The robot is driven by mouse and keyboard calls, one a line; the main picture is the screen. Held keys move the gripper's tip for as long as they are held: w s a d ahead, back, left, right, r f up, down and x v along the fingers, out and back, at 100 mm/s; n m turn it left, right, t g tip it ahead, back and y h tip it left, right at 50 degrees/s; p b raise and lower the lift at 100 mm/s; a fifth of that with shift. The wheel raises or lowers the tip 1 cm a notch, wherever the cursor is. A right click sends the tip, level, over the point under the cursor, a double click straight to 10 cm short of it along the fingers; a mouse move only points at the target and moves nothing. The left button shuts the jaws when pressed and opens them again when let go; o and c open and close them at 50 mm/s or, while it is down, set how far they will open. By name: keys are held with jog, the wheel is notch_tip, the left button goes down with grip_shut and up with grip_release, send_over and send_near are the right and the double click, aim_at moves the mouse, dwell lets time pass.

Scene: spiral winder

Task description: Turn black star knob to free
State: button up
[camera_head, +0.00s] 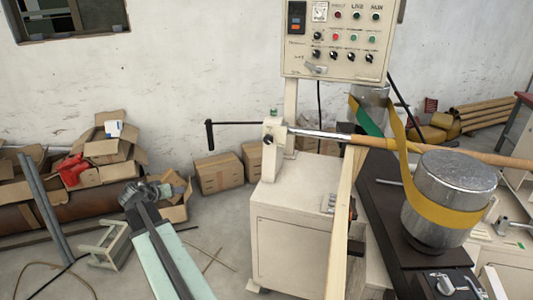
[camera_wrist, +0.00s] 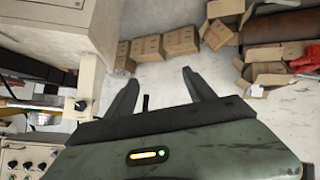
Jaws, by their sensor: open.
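My gripper (camera_wrist: 160,72) is open and empty in the wrist view, its two dark fingers apart over the floor. The end of my arm shows in the head view, left of the winder and apart from it. A small black knob (camera_wrist: 80,105) sits on the side of the cream bearing block in the wrist view, left of my fingers. It also shows as a dark spot on the block in the head view (camera_head: 268,141). Its star shape is too small to make out. A crank with a black handle (camera_head: 209,135) sticks out left from the block.
The cream winder cabinet (camera_head: 295,235) carries the shaft and a wooden roll (camera_head: 450,151). A control panel (camera_head: 338,40) stands above it. The floor between my arm and the cabinet is mostly clear.

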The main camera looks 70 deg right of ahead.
jog(key=s+d+r+m+h+b, duration=0.1)
jog(key=s+d+h, duration=0.1)
jog(key=s+d, duration=0.35)
jog(key=s+d+r+m+g+h+b, duration=0.1)
jog(key=s+d+b, duration=0.1)
jog(key=d, duration=0.7)
jog(key=s+d+m+h+b, duration=0.1)
jog(key=s+d+m+h, duration=0.1)
jog(key=s+d, duration=0.35)
jog(key=h+b, duration=0.3)
send_near(268, 141)
jog(key=d, duration=1)
jog(key=shift+w+d+r, duration=0.15)
jog(key=shift+w+r, duration=0.15)
grip_shut()
